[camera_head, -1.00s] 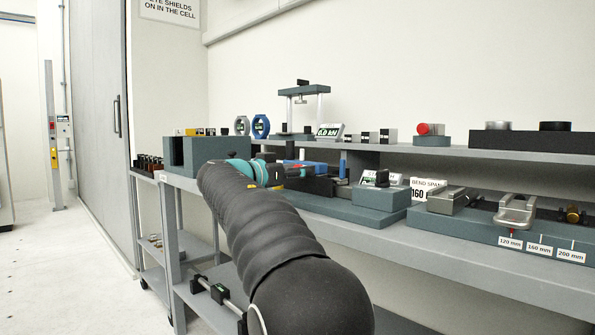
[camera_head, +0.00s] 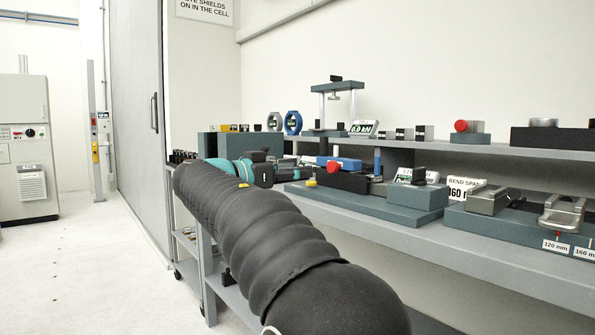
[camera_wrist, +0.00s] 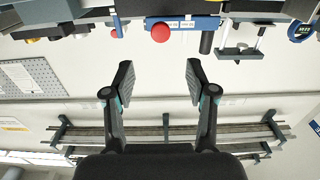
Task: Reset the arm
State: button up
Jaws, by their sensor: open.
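My gripper (camera_wrist: 159,80) is open and empty in the wrist view, its two fingers spread apart with only the pale wall between them. In the head view my black-sleeved arm reaches from the bottom right toward the left end of the bench (camera_head: 430,232). The gripper fingers are hidden there behind the arm. The wrist view looks upside down. A red ball-shaped knob (camera_wrist: 161,33) shows above the fingertips in that view, apart from them.
A shelf (camera_head: 470,147) behind holds several gauges and a small press frame (camera_head: 334,97). Open floor (camera_head: 80,270) lies at left.

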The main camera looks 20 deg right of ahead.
jog(key=shift+n, duration=0.3)
notch_tip(320, 180, down, 10)
jog(key=w+a+f+n+t+y, duration=0.15)
jog(key=n+y, duration=0.25)
jog(key=n, duration=0.4)
jog(key=s+a+f+n+g+y+p, duration=0.1)
jog(key=s+a+f+n+y, duration=0.2)
jog(key=s+f+n+y, duration=0.5)
jog(key=s+a+f+y+p, duration=0.1)
jog(key=s+a+f, duration=0.15)
jog(key=s, duration=0.25)
jog(key=s+a+f+g+y+p, duration=0.1)
jog(key=s+a+f, duration=0.1)
jog(key=s+f, duration=0.25)
jog(key=s+a+f+y+p, duration=0.1)
jog(key=s+a+f, duration=0.1)
jog(key=s, duration=0.4)
jog(key=s+a+r+m+t+y+p, duration=0.1)
jog(key=s+y+p, duration=0.1)
jog(key=s, duration=0.8)
jog(key=shift+s+r+m+p, duration=0.25)
jog(key=shift+r+m+p, duration=0.1)
jog(key=shift+p, duration=0.45)
